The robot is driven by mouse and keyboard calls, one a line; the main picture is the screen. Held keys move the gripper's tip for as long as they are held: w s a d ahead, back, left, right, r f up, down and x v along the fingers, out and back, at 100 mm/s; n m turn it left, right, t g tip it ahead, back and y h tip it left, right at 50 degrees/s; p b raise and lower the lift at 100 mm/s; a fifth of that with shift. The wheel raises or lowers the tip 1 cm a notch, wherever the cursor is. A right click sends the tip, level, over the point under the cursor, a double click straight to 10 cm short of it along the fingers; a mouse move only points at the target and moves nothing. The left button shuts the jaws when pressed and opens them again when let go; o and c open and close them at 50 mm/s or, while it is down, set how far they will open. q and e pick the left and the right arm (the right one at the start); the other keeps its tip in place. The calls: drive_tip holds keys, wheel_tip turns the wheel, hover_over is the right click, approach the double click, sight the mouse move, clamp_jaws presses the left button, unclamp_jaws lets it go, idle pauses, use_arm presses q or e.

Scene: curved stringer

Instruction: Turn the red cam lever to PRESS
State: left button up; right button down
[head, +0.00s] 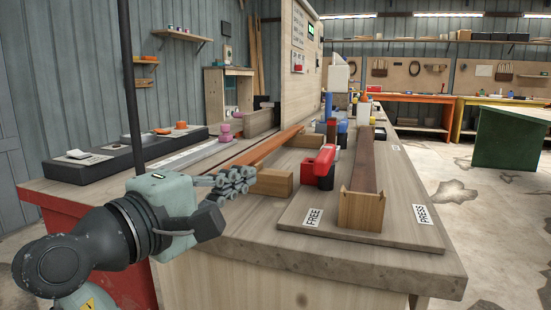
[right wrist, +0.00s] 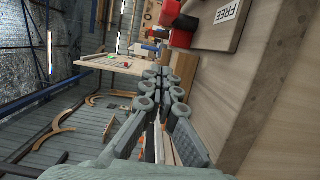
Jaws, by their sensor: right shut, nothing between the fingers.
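The red cam lever (head: 324,165) stands on a dark mount on a grey board, on the side of the FREE label (head: 313,217). The PRESS label (head: 422,214) lies at the board's right edge, past a wooden form (head: 362,210). My right gripper (head: 250,178) is shut and empty, to the left of the lever and apart from it, above the bench's front left part. In the right wrist view the closed fingers (right wrist: 160,80) show in the middle. The red lever (right wrist: 187,22) is at the top, beside the FREE label (right wrist: 227,10). My left gripper is not in view.
A wooden block (head: 272,182) sits between my right gripper and the lever. Several bottles and cans stand behind the lever. A dark tray (head: 110,165) lies at the left. The bench top (head: 270,240) in front of the board is clear.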

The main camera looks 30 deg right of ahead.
sight(326, 158)
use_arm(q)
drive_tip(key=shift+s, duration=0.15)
use_arm(e)
drive_tip(key=shift+s, duration=0.15)
drive_tip(key=shift+d, duration=0.1)
drive_tip(key=x, duration=0.9)
drive_tip(key=shift+w+d+b, duration=0.25)
drive_tip(key=shift+d+b, duration=0.1)
drive_tip(key=shift+s+d, duration=0.85)
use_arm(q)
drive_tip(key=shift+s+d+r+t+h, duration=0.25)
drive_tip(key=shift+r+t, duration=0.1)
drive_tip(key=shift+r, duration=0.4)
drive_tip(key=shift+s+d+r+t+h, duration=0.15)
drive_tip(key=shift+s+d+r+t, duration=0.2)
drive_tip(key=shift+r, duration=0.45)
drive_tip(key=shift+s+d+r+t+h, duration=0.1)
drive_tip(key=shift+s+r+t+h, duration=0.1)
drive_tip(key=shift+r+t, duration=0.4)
use_arm(e)
drive_tip(key=shift+s+d, duration=0.5)
drive_tip(key=shift+s, duration=0.1)
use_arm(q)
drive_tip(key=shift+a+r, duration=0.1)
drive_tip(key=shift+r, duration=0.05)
